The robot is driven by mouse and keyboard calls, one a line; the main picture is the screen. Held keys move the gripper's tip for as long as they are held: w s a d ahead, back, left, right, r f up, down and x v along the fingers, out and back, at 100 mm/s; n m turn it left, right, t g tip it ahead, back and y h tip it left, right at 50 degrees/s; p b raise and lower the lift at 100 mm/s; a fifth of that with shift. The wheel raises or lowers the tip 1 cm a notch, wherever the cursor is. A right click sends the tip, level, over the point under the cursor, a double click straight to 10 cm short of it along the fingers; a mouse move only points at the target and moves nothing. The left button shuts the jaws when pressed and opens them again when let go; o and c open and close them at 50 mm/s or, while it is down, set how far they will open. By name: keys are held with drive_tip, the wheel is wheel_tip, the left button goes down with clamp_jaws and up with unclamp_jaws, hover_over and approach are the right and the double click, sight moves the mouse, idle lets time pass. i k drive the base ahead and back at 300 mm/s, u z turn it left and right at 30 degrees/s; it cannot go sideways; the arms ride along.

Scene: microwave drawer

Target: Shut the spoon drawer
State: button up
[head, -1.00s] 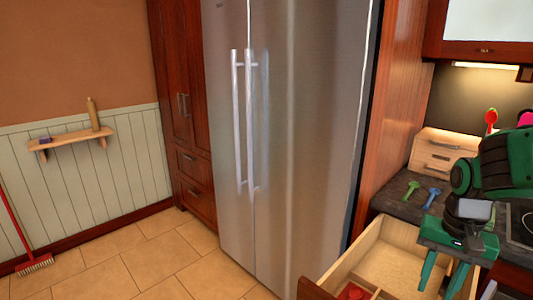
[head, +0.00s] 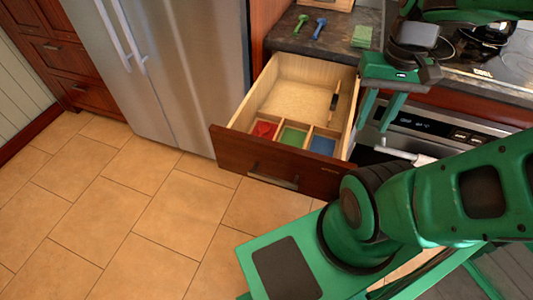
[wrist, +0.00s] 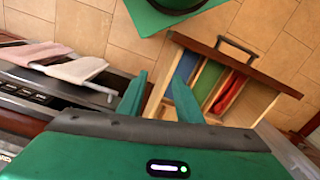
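The drawer (head: 225,142) stands pulled out beneath the counter, with a dark wood front and pale wood inside. Its bar handle (head: 272,180) is on the front face. Red, green and blue compartments lie behind the front, and a thin dark-and-light utensil (head: 333,102) lies near the right wall. My gripper (head: 380,125) is open and empty, pointing down by the drawer's right side. The wrist view shows my gripper (wrist: 158,85) with the drawer's side wall seen between its fingers, and the drawer front (wrist: 235,65) beyond. I cannot tell whether they touch.
A steel fridge (head: 190,70) stands left of the drawer. An oven (head: 425,125) with a cloth on its handle (wrist: 80,68) is to the right. Green and blue items and a green sponge (head: 362,36) lie on the counter. The tiled floor (head: 130,220) is clear in front.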

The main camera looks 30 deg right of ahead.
sight(299, 154)
drive_tip(key=z, duration=0.8)
drive_tip(key=k, duration=0.95)
drive_tip(key=u, duration=0.5)
drive_tip(key=i, duration=0.5)
